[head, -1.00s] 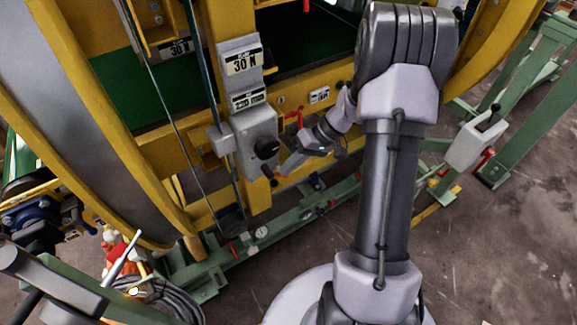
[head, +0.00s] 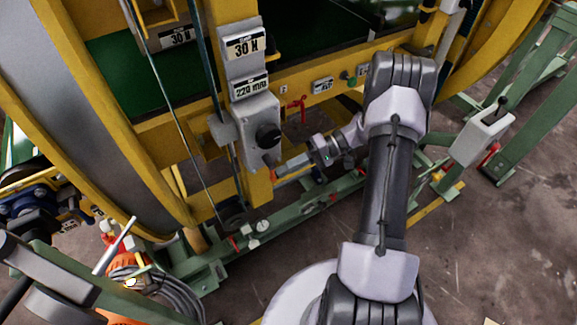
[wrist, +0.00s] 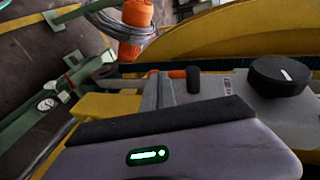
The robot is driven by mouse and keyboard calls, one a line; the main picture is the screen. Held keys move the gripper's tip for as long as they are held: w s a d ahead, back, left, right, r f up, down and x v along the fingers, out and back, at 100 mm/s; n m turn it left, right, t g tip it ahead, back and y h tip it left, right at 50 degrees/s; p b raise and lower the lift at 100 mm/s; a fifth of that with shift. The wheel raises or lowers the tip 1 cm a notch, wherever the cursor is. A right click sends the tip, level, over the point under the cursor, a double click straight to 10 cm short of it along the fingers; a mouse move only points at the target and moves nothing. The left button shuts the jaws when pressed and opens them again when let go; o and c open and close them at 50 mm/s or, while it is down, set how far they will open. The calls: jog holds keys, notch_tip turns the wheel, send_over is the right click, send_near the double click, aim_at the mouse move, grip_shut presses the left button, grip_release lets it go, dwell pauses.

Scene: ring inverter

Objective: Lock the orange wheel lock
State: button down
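A short orange handle (wrist: 176,74), which looks like the wheel lock, lies level beside a black cylindrical knob in the wrist view. My gripper points left, close to the box's lower right corner. In the wrist view its pale body with a green light fills the bottom and hides what lies below. Its fingers are not clear, so I cannot tell whether they are open or touch the handle.
The grey box (head: 258,135) carries a black dial (head: 268,135), also in the wrist view (wrist: 280,76). A red lever (head: 297,105) sits on the yellow beam above my gripper. A green rail (head: 300,212) runs below. An orange device with coiled cable (head: 125,268) stands lower left.

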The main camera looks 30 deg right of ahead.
jog(key=shift+a+f, duration=0.2)
jog(key=shift+f, duration=0.05)
dwell(0.6)
